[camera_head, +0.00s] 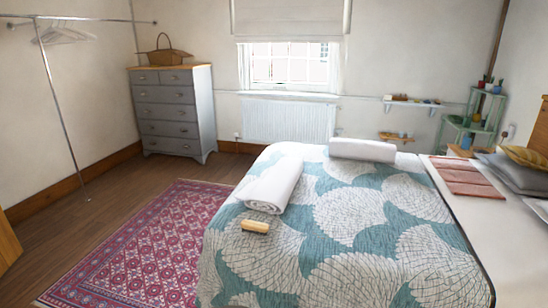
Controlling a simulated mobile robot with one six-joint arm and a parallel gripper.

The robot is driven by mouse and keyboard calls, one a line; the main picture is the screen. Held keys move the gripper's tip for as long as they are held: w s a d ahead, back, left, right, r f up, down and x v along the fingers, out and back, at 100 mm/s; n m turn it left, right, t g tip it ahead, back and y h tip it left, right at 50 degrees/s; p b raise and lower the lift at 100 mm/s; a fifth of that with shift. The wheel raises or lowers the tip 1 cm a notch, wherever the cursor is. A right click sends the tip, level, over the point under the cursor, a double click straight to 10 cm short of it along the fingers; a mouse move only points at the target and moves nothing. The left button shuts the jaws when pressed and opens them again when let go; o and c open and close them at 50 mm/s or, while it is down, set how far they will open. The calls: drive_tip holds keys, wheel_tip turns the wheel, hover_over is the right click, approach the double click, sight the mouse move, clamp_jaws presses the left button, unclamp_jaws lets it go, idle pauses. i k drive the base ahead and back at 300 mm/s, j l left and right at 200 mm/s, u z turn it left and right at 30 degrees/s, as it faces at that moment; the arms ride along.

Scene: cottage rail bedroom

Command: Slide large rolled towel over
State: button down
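A large white rolled towel (274,185) lies on the near left part of the bed, on the patterned teal and white quilt (345,215). Its spiral rolled end faces me. A second pale roll (362,150), bolster-like, lies across the far edge of the bed. A small tan wooden block or brush (255,226) lies on the quilt just in front of the first roll, close to its near end. My gripper is not in view.
A red patterned rug (150,245) covers the floor left of the bed. A grey chest of drawers (172,110) with a basket on top stands against the back wall. A clothes rail (62,100) stands at left. Cushions (515,170) lie at right.

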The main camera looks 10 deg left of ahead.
sight(272, 194)
drive_tip(key=i+j+u, duration=0.25)
drive_tip(key=j+u, duration=0.15)
drive_tip(key=i+j+u, duration=0.3)
drive_tip(key=u, duration=0.15)
drive_tip(key=i+j+u, duration=0.25)
drive_tip(key=u, duration=0.15)
drive_tip(key=i+u, duration=0.85)
drive_tip(key=i+l+z, duration=0.15)
drive_tip(key=i+z, duration=0.2)
drive_tip(key=i, duration=0.15)
drive_tip(key=i+z, duration=0.35)
drive_tip(key=i, duration=0.15)
drive_tip(key=i+j+z, duration=0.1)
drive_tip(key=i+z, duration=0.25)
drive_tip(key=i+j+z, duration=0.35)
drive_tip(key=i, duration=0.25)
drive_tip(key=i+j+z, duration=0.3)
drive_tip(key=i, duration=0.15)
drive_tip(key=i+l+z, duration=0.15)
drive_tip(key=z, duration=0.35)
drive_tip(key=i+l+z, duration=0.1)
drive_tip(key=z, duration=0.4)
drive_tip(key=i+z, duration=0.25)
drive_tip(key=z, duration=0.25)
drive_tip(key=i+z, duration=0.15)
drive_tip(key=z, duration=0.35)
drive_tip(key=i+j+z, duration=0.15)
drive_tip(key=z, duration=0.35)
drive_tip(key=i+j+z, duration=0.15)
drive_tip(key=z, duration=0.35)
